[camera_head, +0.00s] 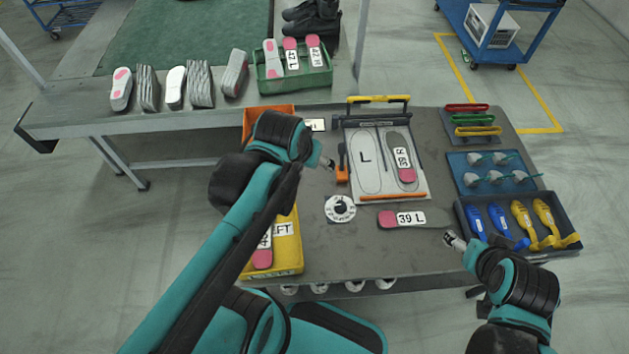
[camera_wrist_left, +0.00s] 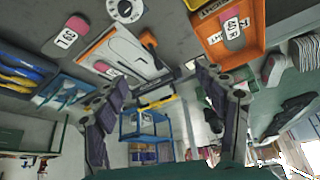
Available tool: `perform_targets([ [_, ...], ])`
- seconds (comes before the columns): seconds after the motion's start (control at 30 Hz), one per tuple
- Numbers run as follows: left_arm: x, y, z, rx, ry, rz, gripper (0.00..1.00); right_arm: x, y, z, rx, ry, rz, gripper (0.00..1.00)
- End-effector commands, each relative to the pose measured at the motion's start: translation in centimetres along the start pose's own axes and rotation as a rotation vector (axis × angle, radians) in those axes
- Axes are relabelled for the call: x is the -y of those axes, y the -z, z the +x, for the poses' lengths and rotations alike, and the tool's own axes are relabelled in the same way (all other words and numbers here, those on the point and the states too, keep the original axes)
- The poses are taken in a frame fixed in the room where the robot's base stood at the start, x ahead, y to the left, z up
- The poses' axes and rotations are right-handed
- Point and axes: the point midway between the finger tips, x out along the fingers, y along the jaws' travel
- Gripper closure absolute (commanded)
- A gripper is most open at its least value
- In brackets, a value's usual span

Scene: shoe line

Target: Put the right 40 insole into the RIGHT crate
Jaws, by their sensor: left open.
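The orange crate (camera_head: 262,108), the RIGHT crate, is mostly hidden behind my left arm in the head view. In the left wrist view, the orange crate (camera_wrist_left: 243,50) holds an insole (camera_wrist_left: 230,20) with a pink end and an R label; its number is hard to read. My left gripper (camera_head: 328,163) is open and empty, above the table between the orange crate and the sizing board. Its spread fingers show in the left wrist view (camera_wrist_left: 158,80) with nothing between them. My right gripper (camera_head: 453,240) is low at the table's right front, near the 39 L insole.
The sizing board (camera_head: 378,190) holds a 39 R insole (camera_head: 405,160); its L outline is bare. A 39 L insole (camera_head: 410,218) lies on the table. The yellow LEFT crate (camera_head: 285,262), green crate (camera_head: 310,80) and tool trays (camera_head: 470,222) stand around.

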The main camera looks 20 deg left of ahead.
Motion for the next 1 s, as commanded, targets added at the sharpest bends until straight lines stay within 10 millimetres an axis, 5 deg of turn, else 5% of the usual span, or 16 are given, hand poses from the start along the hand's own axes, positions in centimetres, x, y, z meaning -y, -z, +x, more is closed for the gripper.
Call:
perform_targets([
  [0.1, -1.9, -2.9, -0.8, -0.064, -0.028, 0.048, 0.28, 0.0, 0.0, 0.0, 0.000, 0.000, 0.000, 0.29],
  [0.3, -3.0, -4.8, -1.1, -0.117, -0.049, 0.081, 0.28, 0.0, 0.0, 0.0, 0.000, 0.000, 0.000, 0.29],
  [1.0, -3.1, -5.2, -0.4, -0.120, -0.051, 0.082, 0.28, 0.0, -0.5, 0.7, 0.000, 0.000, 0.000, 0.29],
])
